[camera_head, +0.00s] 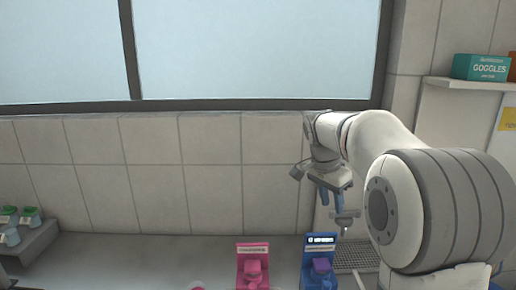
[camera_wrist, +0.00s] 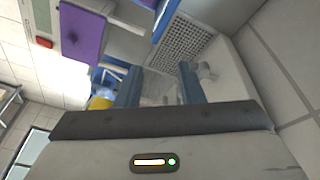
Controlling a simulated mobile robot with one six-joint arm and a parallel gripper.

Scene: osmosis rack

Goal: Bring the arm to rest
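My arm reaches in from the right in the head view, with my gripper (camera_head: 332,200) pointing down above the bench, near the wall. In the wrist view my gripper (camera_wrist: 160,88) shows two blue fingers standing apart, with a gap between them. I see nothing clearly held between the fingers. The gripper appears clear of the devices below it.
A pink device (camera_head: 253,265) and a blue device (camera_head: 319,265) stand on the bench below. A grey perforated drain grid (camera_head: 356,256) lies right of them. Green-capped containers (camera_head: 30,215) stand at the far left. A teal goggles box (camera_head: 481,67) sits on a shelf.

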